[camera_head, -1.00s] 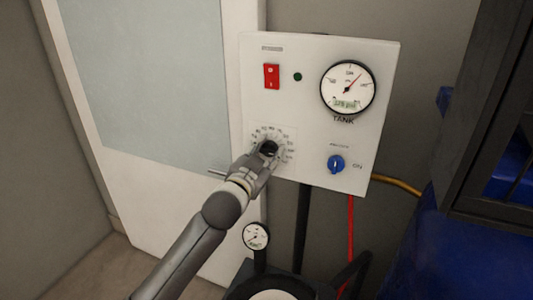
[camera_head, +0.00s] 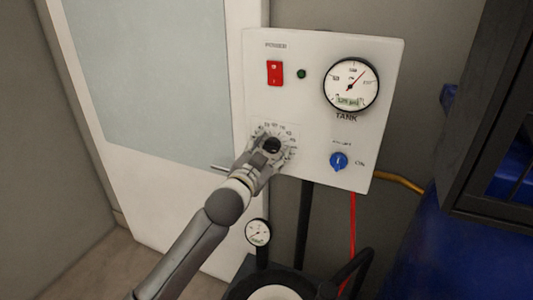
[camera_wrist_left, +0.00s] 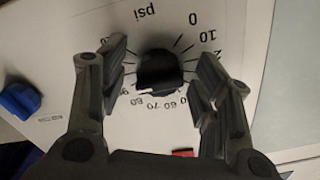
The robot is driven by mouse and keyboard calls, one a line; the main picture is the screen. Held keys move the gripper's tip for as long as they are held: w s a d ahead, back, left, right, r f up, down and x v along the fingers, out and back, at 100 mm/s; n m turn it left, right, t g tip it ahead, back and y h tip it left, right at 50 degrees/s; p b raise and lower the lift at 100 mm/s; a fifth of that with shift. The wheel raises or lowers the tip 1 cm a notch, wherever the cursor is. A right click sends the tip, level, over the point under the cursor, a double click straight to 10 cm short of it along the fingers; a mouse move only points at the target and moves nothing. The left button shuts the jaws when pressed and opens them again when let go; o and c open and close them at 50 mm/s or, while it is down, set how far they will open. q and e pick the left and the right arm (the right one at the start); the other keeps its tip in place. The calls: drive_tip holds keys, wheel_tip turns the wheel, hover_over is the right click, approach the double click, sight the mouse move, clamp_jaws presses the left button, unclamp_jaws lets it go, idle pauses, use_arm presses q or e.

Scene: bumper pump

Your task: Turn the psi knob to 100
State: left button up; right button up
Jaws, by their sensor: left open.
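The psi knob (camera_head: 271,145) is a black round knob on a white scale plate at the lower left of the white control panel. In the left wrist view the knob (camera_wrist_left: 159,72) shows upside down, with "psi" and numbers around it. My left gripper (camera_head: 267,152) is at the knob. In the left wrist view its fingers (camera_wrist_left: 160,65) stand apart on either side of the knob, with gaps visible. The knob's pointer setting is too dark to read for certain. My right gripper is not in view.
The panel (camera_head: 310,130) also carries a red power switch (camera_head: 275,73), a green light (camera_head: 301,74), a tank gauge (camera_head: 351,85) and a blue ON knob (camera_head: 339,161). A smaller gauge (camera_head: 257,232) is below. A dark-framed shelf (camera_head: 495,120) stands at right.

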use_arm(q)
drive_tip(key=v, duration=1.2)
drive_tip(key=shift+f, duration=0.1)
